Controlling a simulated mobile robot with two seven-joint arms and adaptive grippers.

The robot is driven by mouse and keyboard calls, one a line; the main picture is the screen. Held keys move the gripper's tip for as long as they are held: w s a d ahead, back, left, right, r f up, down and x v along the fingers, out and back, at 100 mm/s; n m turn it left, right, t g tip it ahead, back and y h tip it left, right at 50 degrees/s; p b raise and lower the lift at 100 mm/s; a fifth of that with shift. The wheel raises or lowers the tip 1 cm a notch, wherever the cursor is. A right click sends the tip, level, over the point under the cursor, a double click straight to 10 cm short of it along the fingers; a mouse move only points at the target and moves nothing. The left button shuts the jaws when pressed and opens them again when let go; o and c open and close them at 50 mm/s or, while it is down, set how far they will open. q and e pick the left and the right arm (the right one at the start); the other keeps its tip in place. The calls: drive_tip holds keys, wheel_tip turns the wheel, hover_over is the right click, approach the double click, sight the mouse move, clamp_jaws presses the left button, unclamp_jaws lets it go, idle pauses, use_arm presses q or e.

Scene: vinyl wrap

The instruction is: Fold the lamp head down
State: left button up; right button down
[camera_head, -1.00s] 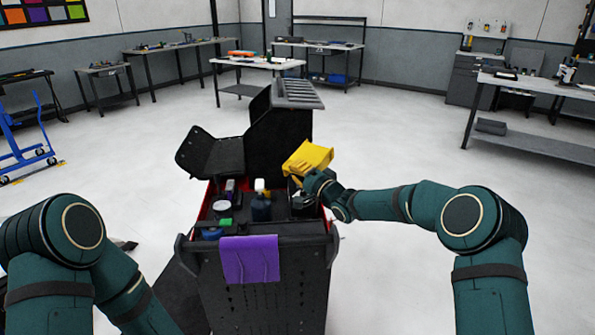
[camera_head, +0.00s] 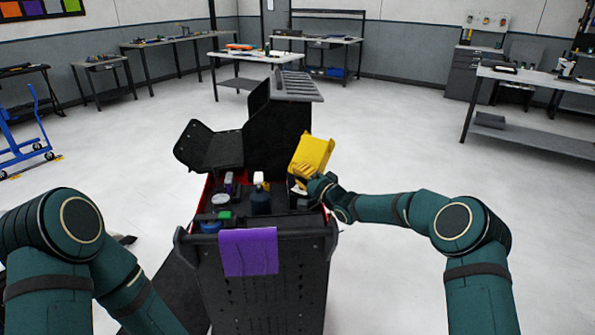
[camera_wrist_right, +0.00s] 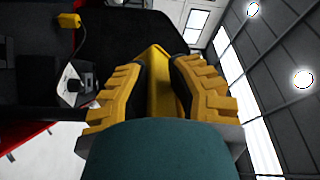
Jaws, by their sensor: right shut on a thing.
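The yellow lamp head (camera_head: 311,156) stands tilted above the right side of the black tool cart (camera_head: 262,280). My right gripper (camera_head: 305,181) is at its lower edge. In the right wrist view my right gripper (camera_wrist_right: 160,66) is shut, its two ridged fingers on either side of a yellow part of the lamp (camera_wrist_right: 158,92). The lamp's base and hinge are mostly hidden by the gripper and cart contents. My left arm hangs at the left and its gripper is out of view.
The cart's open tray holds a dark bottle (camera_head: 260,200), a blue roll (camera_head: 211,227) and a green block (camera_head: 225,214). A purple cloth (camera_head: 249,252) hangs over its front. A black lid panel (camera_head: 210,148) stands open at the back left. The floor around is mostly clear.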

drive_tip(key=shift+w+d+r, duration=0.1)
drive_tip(key=shift+w+d, duration=0.4)
drive_tip(key=shift+d, duration=0.15)
drive_tip(key=shift+w+d, duration=0.1)
drive_tip(key=c, duration=1.2)
unclamp_jaws()
drive_tip(key=shift+o, duration=0.7)
drive_tip(key=shift+d, duration=0.25)
drive_tip(key=shift+a+f, duration=0.2)
drive_tip(key=shift+a, duration=0.05)
drive_tip(key=shift+s+d, duration=0.1)
drive_tip(key=shift+s, duration=0.15)
drive_tip(key=r+v, duration=0.1)
drive_tip(key=v, duration=1)
drive_tip(key=shift+s+d+f, duration=0.25)
drive_tip(key=shift+d+f, duration=0.15)
drive_tip(key=shift+f, duration=0.15)
